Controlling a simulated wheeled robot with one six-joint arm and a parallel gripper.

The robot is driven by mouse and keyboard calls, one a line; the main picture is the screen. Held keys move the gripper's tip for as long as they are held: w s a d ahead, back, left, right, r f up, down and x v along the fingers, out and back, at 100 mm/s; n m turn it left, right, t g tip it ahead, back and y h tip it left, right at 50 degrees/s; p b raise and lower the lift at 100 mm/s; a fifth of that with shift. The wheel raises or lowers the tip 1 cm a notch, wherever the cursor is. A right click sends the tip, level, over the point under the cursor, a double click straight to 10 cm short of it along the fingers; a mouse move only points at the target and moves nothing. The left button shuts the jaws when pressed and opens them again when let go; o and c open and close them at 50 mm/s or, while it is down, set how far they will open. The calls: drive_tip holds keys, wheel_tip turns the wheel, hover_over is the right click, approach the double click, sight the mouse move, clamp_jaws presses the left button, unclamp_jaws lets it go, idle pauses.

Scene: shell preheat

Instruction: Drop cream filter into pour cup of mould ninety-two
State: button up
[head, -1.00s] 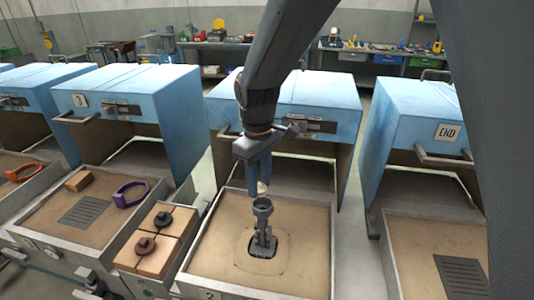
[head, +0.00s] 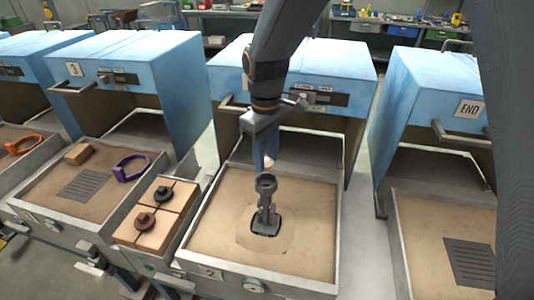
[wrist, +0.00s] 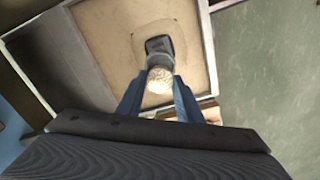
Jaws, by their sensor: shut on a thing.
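My gripper (head: 266,160) is shut on the small cream filter (head: 268,164), which shows at its fingertips just above the dark grey pour cup (head: 266,184). The cup tops the grey mould (head: 266,215), standing upright in the sand of the open drawer marked 2. In the wrist view the round, porous filter (wrist: 160,81) sits between the blue fingers and covers part of the cup and mould (wrist: 159,46). The filter appears apart from the cup in the head view. I cannot read a mould number.
The drawer (head: 338,225) has raised metal walls. A box of tan blocks (head: 155,210) with dark pieces adjoins it on the left. A blue oven (head: 300,65) stands behind. A purple ring (head: 130,167) lies in the left drawer; another drawer (head: 460,225) is at right.

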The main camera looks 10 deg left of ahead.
sight(266, 162)
drive_tip(key=shift+f+b, duration=1)
drive_tip(key=shift+f, duration=1.45)
drive_tip(key=o, duration=1.1)
drive_tip(key=shift+r+b, duration=0.85)
drive_tip(key=shift+r, duration=3.1)
